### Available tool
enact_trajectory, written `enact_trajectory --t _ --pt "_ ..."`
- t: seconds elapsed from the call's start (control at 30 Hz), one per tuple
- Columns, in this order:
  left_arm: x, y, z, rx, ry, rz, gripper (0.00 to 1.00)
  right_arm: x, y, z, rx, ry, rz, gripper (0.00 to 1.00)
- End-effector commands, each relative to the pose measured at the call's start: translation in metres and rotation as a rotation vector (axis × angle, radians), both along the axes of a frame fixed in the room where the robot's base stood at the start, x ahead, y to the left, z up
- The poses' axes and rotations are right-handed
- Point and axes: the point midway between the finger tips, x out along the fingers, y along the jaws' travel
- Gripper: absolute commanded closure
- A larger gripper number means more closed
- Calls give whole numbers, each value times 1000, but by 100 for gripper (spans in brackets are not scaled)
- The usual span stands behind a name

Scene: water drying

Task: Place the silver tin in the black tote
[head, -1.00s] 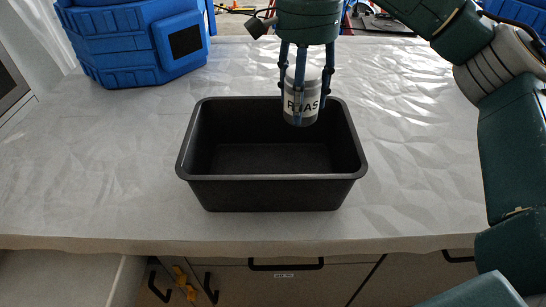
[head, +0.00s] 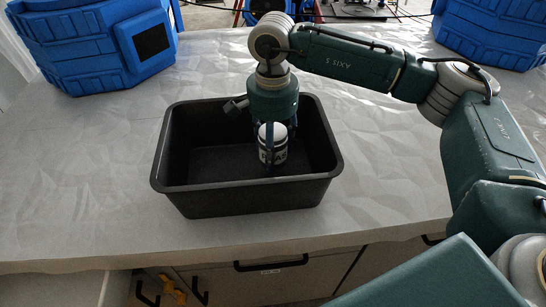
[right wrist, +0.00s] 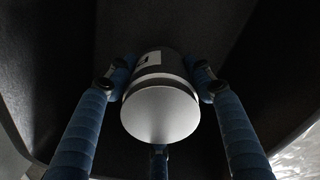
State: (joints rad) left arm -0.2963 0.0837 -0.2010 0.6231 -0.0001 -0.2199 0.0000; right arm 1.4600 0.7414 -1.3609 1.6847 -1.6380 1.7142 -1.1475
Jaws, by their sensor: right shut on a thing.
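The black tote (head: 185,200) stands open on the pale, crinkled worktop in the head view. My right gripper (head: 270,155) is lowered inside the tote, towards its right half. It is shut on the silver tin (head: 274,157), which has a white label with dark letters and looks upright. In the right wrist view the tin's round pale end (right wrist: 160,112) faces the camera, with blue fingers (right wrist: 158,95) around it. I cannot tell whether the tin touches the tote floor. My left gripper is not in view.
A blue case (head: 95,45) stands at the back left of the worktop (head: 70,190), and another blue case (head: 490,35) at the back right. The worktop left of the tote is clear. Drawers with dark handles (head: 270,263) lie below the front edge.

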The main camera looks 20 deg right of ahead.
Motion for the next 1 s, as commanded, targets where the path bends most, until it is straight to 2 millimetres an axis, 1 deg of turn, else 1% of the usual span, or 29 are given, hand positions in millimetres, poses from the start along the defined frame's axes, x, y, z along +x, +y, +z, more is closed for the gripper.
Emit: enact_trajectory --t 0.03,0.1,0.2,0.3,0.4,0.6,0.7,0.73,0.77,0.8,1.0 --pt "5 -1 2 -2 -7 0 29 0 0 -3 0 1 0 91" --pt "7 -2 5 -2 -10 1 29 -1 0 -13 -1 3 0 91" --pt "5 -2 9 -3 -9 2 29 -1 0 -28 -1 3 -1 91" --pt "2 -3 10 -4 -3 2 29 0 0 -38 0 0 -1 91" --pt "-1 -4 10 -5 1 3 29 0 0 -42 0 -1 0 91" --pt "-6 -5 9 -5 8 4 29 0 0 -42 0 -1 0 91" --pt "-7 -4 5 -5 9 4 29 0 0 -46 0 -1 0 91" --pt "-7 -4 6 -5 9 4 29 0 0 -45 0 1 0 44" --pt "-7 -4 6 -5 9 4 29 0 0 -45 0 1 0 38" --pt "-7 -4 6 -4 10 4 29 0 0 -45 0 1 0 30" --pt "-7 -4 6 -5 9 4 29 0 0 -45 0 1 0 29"
